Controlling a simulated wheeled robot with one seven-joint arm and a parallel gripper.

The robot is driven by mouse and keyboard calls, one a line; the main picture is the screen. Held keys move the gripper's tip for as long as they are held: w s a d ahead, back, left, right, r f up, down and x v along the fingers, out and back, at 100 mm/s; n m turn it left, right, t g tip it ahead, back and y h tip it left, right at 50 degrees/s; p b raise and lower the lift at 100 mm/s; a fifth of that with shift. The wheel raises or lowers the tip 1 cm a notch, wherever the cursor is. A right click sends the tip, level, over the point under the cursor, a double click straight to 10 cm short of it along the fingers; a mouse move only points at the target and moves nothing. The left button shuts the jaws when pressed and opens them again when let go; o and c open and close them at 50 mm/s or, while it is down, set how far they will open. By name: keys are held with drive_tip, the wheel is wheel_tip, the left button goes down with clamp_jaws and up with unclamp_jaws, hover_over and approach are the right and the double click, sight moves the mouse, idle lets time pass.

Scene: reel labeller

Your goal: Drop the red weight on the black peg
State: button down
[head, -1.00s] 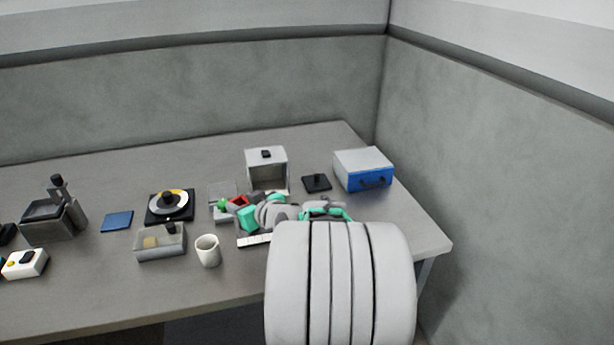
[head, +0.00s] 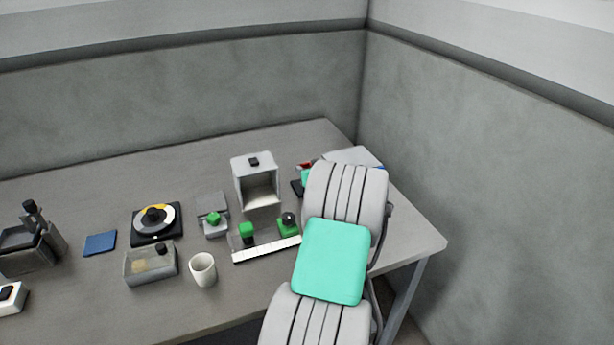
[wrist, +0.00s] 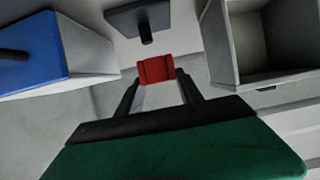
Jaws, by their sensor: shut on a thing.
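The red weight (wrist: 155,69) is held between the two finger tips of my gripper (wrist: 157,78) in the wrist view. The black peg (wrist: 146,37) stands on a dark square plate (wrist: 140,16), just beyond the weight in that view. The weight appears apart from the peg; the height between them is hard to tell. In the head view a small part of the red weight (head: 304,165) shows above the dark plate (head: 296,188). My forearm hides most of my gripper, and the peg itself cannot be made out there.
A blue-fronted box (wrist: 35,50) stands close on one side of the peg plate, and an open grey box (wrist: 232,45) on the other. A white strip (head: 266,249), green-topped pieces (head: 247,231) and a mug (head: 203,269) lie nearer the table's front.

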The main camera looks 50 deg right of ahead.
drive_tip(key=d+f, duration=0.1)
drive_tip(key=w+d+f, duration=0.1)
drive_tip(key=shift+w+f, duration=0.3)
wheel_tip(320, 180, down, 3)
drive_tip(key=shift+d+f+p, duration=0.1)
drive_tip(key=shift+d+p, duration=0.05)
drive_tip(key=shift+p, duration=0.6)
drive_tip(key=shift+f+b, duration=0.25)
drive_tip(key=shift+b, duration=0.1)
drive_tip(key=c, duration=0.8)
unclamp_jaws()
drive_tip(key=shift+o, duration=0.2)
